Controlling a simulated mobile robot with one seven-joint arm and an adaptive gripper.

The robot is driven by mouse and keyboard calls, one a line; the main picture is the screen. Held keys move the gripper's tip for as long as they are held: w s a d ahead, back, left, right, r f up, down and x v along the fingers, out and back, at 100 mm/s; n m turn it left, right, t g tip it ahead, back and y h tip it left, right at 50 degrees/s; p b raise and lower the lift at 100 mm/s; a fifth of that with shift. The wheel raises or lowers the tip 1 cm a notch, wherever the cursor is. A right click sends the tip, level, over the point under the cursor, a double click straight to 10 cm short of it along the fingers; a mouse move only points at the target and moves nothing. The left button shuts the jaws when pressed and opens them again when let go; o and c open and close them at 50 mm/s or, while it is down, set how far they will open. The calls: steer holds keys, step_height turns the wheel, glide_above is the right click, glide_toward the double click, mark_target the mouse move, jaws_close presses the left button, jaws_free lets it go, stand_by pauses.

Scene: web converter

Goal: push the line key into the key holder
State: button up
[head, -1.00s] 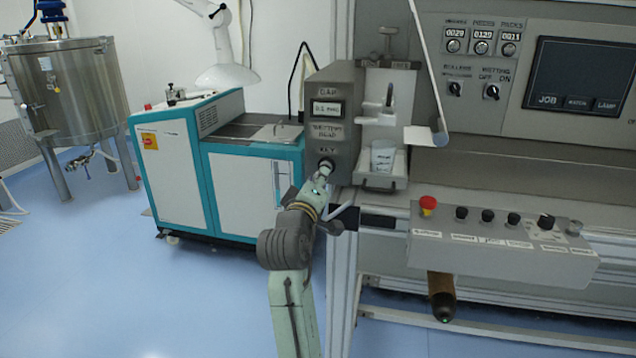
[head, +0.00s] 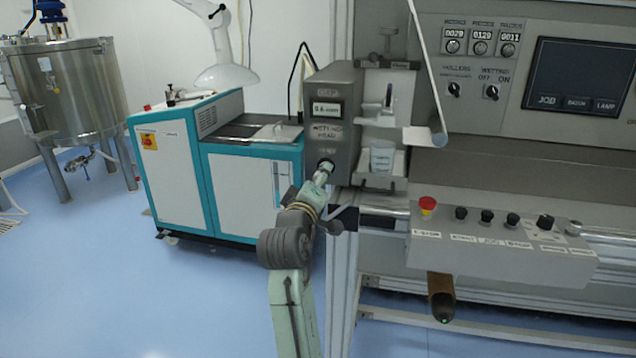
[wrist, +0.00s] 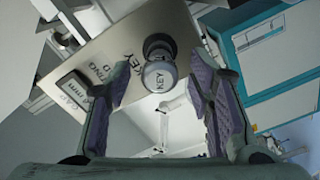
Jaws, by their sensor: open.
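The line key (wrist: 158,75) is a silver round knob with KEY on its end face. It stands in front of the dark round key holder (wrist: 159,44) on the grey panel; I cannot tell how deep it sits. In the head view the holder (head: 326,163) is low on the grey wetting head box, and my gripper hides the key. My gripper (wrist: 156,76) is open in the wrist view, with one purple-padded finger on each side of the key and gaps to it. My gripper (head: 322,178) is close to the panel in the head view.
The wetting head box (head: 333,100) has a small display. A clear cup (head: 382,158) stands on a ledge to its right. A control box (head: 500,236) with a red stop button (head: 427,204) is lower right.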

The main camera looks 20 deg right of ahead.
steer(key=v, duration=1.2)
steer(key=shift+a, duration=0.1)
